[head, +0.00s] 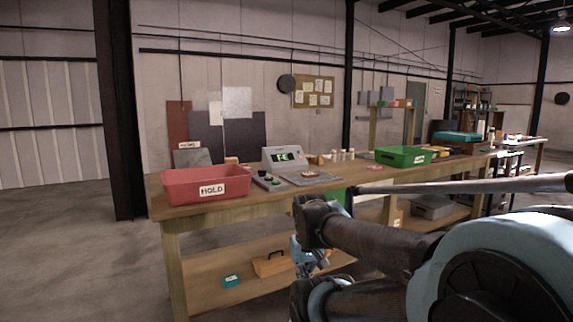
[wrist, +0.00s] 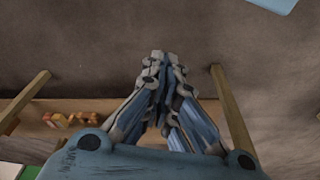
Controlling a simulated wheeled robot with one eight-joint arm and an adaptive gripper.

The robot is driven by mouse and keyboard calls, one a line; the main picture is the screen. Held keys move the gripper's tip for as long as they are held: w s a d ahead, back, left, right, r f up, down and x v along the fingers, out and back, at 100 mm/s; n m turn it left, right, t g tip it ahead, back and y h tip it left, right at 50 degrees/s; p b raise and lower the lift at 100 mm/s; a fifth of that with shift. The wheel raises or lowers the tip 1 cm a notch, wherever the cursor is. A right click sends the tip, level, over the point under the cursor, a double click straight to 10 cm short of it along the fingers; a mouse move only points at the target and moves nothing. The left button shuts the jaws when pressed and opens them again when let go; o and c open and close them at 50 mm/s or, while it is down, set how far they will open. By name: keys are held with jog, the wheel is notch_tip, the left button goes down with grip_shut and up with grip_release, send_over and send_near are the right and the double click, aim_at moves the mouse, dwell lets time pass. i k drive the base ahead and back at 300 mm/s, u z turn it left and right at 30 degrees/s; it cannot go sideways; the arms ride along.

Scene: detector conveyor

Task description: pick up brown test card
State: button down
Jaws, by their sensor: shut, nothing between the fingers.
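I cannot make out a brown test card for certain in either view. A detector (head: 283,158) with a lit green display stands on the workbench (head: 205,206), and small items too small to identify lie on the grey plate beside it. My gripper (wrist: 160,60) is shut and empty in the wrist view, pointing over the bare floor in front of the bench. In the head view it is partly hidden behind my arm, below the level of the bench top.
A red HOLD bin (head: 180,187) stands at the bench's left end, and a green bin (head: 403,156) farther right. The lower shelf (head: 205,290) holds an orange toolbox (head: 271,264) and a small teal box (head: 231,281). The floor at left is clear.

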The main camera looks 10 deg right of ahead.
aim_at(313, 174)
jog(key=k, duration=0.65)
jog(key=z, duration=0.7)
jog(key=i, duration=1.95)
jog(key=u, duration=0.7)
